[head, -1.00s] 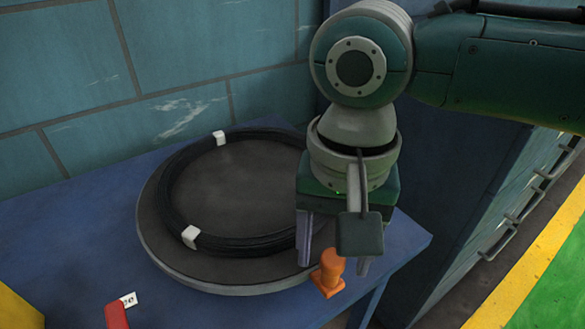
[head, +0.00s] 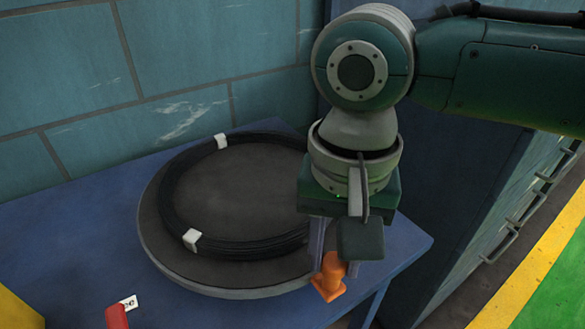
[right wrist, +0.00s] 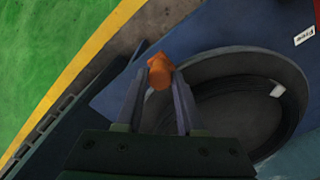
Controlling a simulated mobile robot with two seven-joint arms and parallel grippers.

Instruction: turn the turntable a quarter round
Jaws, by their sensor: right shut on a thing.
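The turntable (head: 165,262) is a round grey disc on the blue bench, with a ring of black cable (head: 168,205) lying on it, held by white clips. An upright orange knob (head: 329,281) stands at its front right rim. In the right wrist view the knob (right wrist: 160,70) shows between the fingertips. My right gripper (head: 334,262) comes down from above and is shut on the knob, one finger on each side. The gripper's body hides the right part of the disc. My left gripper is not in view.
A teal block wall (head: 60,80) stands close behind. A red object (head: 117,316) and a small white label (head: 129,302) are at the front left. The bench's right edge is near the knob.

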